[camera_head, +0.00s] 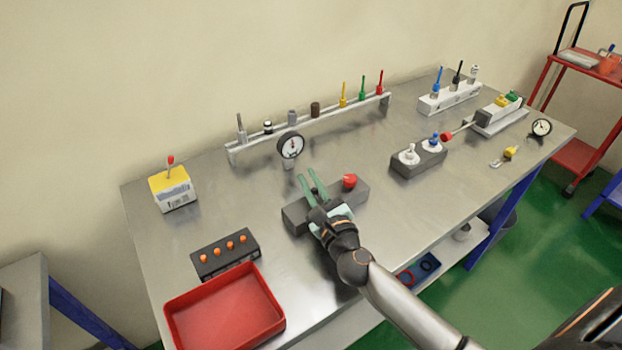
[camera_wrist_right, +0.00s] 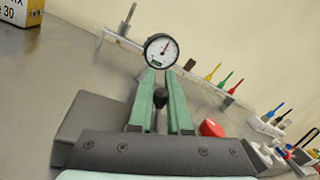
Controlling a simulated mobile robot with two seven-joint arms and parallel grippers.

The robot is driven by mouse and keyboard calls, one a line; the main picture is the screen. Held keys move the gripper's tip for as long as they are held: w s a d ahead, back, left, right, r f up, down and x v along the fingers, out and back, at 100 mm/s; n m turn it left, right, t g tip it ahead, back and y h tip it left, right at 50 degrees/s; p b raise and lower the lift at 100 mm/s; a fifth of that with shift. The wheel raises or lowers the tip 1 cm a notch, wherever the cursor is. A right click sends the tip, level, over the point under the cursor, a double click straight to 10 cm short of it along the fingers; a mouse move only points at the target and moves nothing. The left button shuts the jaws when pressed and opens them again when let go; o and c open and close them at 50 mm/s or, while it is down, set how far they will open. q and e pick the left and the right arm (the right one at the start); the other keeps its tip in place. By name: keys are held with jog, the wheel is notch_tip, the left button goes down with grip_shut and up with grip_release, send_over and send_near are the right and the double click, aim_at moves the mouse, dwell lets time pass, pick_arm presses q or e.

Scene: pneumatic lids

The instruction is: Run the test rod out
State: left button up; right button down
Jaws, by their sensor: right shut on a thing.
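A grey valve box (camera_head: 295,217) with a red button (camera_head: 349,181) sits mid-table. My right gripper (camera_head: 306,175) is over this box, its green fingers pointing to the back of the table. In the right wrist view, a lever with a black knob (camera_wrist_right: 160,97) stands between the fingers, and the gripper is shut on it. My left gripper is not in view.
A round gauge (camera_head: 291,145) stands behind the box, before a rail (camera_head: 330,113) of coloured tools. A dark block with two white-collared knobs (camera_head: 418,164) is to the right. A red tray (camera_head: 225,312) and an orange-button box (camera_head: 226,254) are front left.

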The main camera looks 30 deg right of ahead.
jog(key=c, duration=0.8)
grip_release()
jog(key=shift+c, duration=0.2)
jog(key=shift+s, duration=0.1)
jog(key=s, duration=0.3)
jog(key=s+b, duration=0.1)
jog(key=s, duration=0.3)
jog(key=s+f+b, duration=0.1)
jog(key=s, duration=0.3)
jog(key=shift+s+a, duration=0.15)
jog(key=shift+a, duration=0.15)
jog(key=shift+s+r, duration=0.15)
jog(key=shift+s, duration=0.35)
